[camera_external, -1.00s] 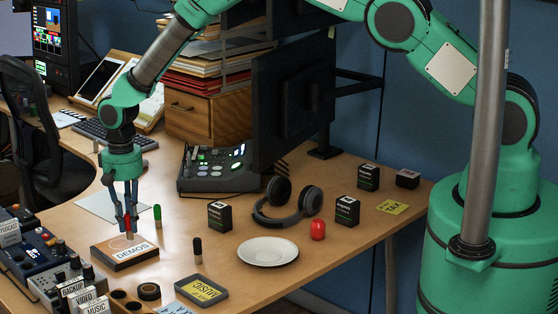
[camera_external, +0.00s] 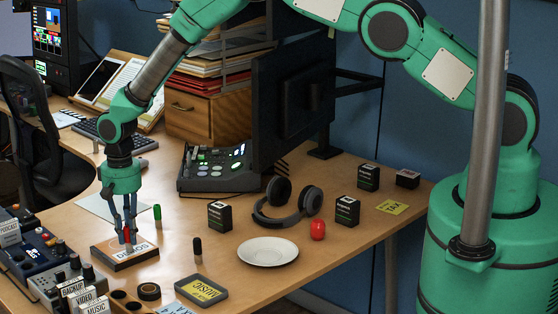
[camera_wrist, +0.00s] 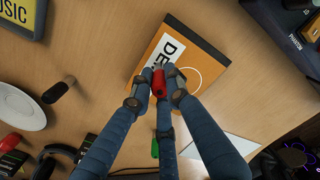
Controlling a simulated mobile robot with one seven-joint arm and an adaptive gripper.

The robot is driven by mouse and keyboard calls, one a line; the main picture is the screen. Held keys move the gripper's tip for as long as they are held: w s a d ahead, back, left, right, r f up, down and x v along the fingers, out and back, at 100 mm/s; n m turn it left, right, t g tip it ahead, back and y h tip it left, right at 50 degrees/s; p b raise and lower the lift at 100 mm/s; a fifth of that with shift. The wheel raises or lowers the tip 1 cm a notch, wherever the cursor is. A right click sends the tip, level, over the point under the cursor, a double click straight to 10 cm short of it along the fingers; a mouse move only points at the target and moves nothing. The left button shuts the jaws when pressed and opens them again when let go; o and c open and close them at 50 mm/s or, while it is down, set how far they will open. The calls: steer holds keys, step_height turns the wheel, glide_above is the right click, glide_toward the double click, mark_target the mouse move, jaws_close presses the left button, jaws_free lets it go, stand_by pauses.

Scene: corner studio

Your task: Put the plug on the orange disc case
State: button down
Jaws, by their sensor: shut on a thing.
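The orange disc case (camera_external: 134,262) lies flat near the left side of the desk, with a white label and dark edges. In the wrist view, its orange face (camera_wrist: 206,45) shows above my fingers, with "DE" readable. My gripper (camera_external: 127,238) points down over the case. Its fingers are shut on a small red thing, which I take to be the plug (camera_wrist: 157,82). The plug is over the near part of the case in the wrist view. Fingers hide some of it, and I cannot tell whether it touches the case.
A green stick (camera_external: 157,213) stands just behind the case and a black stick (camera_external: 197,246) stands to its right. Audio gear (camera_external: 40,247) is at left.

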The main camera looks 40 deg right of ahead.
mark_target(127, 226)
stand_by(0.3)
steer(key=c, duration=1.7)
jaws_free()
steer(key=shift+f, duration=0.1)
step_height(127, 226, up, 12)
steer(key=shift+r, duration=0.15)
